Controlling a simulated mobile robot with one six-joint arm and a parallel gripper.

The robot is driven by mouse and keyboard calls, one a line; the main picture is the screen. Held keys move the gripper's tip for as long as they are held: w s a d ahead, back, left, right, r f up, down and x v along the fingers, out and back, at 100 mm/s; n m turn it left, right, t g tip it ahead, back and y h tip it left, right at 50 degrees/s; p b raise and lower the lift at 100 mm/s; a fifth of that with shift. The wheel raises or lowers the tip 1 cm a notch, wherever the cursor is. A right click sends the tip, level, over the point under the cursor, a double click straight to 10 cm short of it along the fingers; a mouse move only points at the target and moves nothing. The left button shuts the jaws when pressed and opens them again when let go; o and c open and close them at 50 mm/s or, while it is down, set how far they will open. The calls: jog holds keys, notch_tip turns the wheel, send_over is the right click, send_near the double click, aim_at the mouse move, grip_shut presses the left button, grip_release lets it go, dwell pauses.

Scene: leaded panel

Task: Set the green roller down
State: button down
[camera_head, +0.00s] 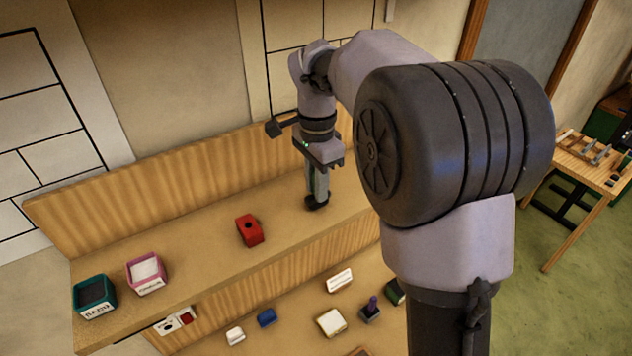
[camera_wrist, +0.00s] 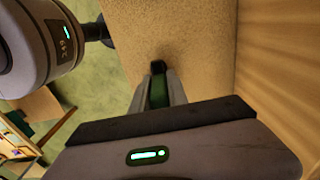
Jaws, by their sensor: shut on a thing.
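My gripper (camera_head: 318,185) points down over the right part of the upper wooden shelf (camera_head: 200,255). It is shut on the green roller (camera_wrist: 158,92). In the wrist view a green strip of the roller shows between the two fingers, with a dark end beyond the fingertips. In the head view the dark end (camera_head: 316,203) hangs at or just above the shelf; I cannot tell if it touches. Most of the roller is hidden by the fingers.
A red block with a hole (camera_head: 250,231) stands left of my gripper. A pink-rimmed box (camera_head: 146,273) and a teal box (camera_head: 95,297) are at the shelf's left end. Several small items, including a white block (camera_head: 340,280), lie on the lower level. A wooden backboard (camera_head: 190,175) runs behind.

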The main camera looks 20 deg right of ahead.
jog(key=c, duration=1.7)
grip_release()
jog(key=shift+s+f, duration=0.15)
jog(key=shift+s, duration=0.05)
jog(key=o, duration=0.4)
jog(key=shift+w, duration=0.1)
